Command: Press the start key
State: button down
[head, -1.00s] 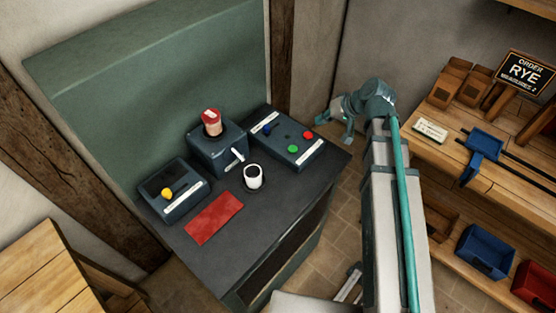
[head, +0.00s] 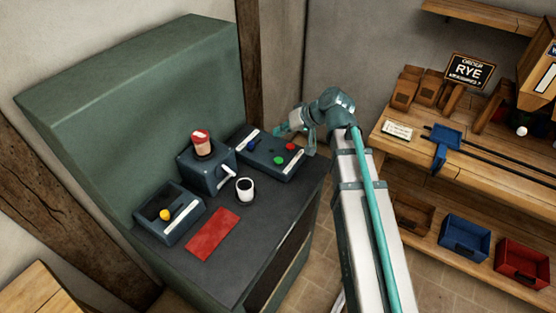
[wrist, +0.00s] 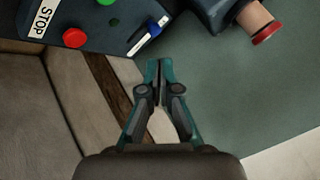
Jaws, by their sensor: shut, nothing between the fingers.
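A dark blue control box (head: 268,168) sits at the back right of the dark counter. It carries a green button (head: 279,160), a red button (head: 291,146) and a blue knob (head: 252,146). In the wrist view the red button (wrist: 75,37) is beside a STOP label (wrist: 42,18), and the green button (wrist: 106,2) is cut by the top edge. No start lettering is readable. My gripper (wrist: 158,68) is shut and empty, apart from the buttons. In the head view my gripper (head: 283,129) is near the box's back edge, partly hidden by my arm.
A mill box with a red-topped jar (head: 201,146), a white cup (head: 244,190), a red mat (head: 213,234) and a box with a yellow knob (head: 165,214) share the counter. A wooden bench (head: 400,153) stands right, with blue (head: 465,243) and red bins (head: 523,262) below.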

aim_at(280, 160)
jog(key=shift+f+b, duration=2.65)
jog(key=shift+f, duration=1.75)
jog(key=shift+f+b, duration=0.3)
jog(key=shift+f, duration=0.15)
jog(key=shift+f+b, duration=0.35)
jog(key=shift+f, duration=0.15)
jog(key=shift+r, duration=0.1)
jog(key=shift+r+p, duration=0.5)
jog(key=shift+r, duration=0.35)
jog(key=shift+r+p, duration=1.5)
jog(key=shift+r, duration=1.05)
